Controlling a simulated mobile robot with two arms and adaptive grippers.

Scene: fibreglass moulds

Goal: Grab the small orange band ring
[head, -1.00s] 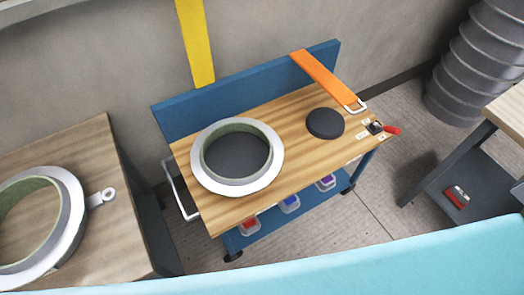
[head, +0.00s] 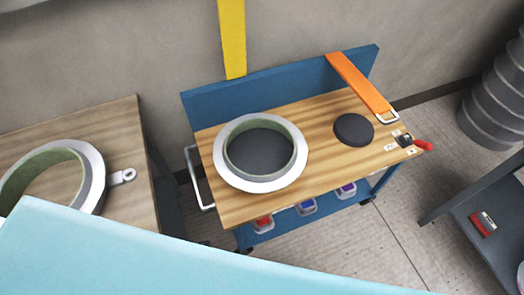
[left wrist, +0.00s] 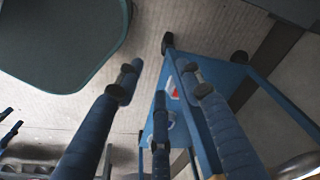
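An orange band (head: 358,85) hangs over the blue back panel of the cart and lies slanting down onto the wooden top. A small metal ring (head: 387,117) is at its lower end, at the right back of the top. Neither gripper shows in the head view, and none touches the band there. My right gripper is in neither view.
The cart top (head: 240,210) holds a white ring mould (head: 230,175) and a dark disc (head: 353,130). A red-handled tool (head: 423,145) lies at its right edge. A wooden table (head: 120,115) with another mould stands left. Floor shows between the cart and the dark right-hand stand (head: 490,190).

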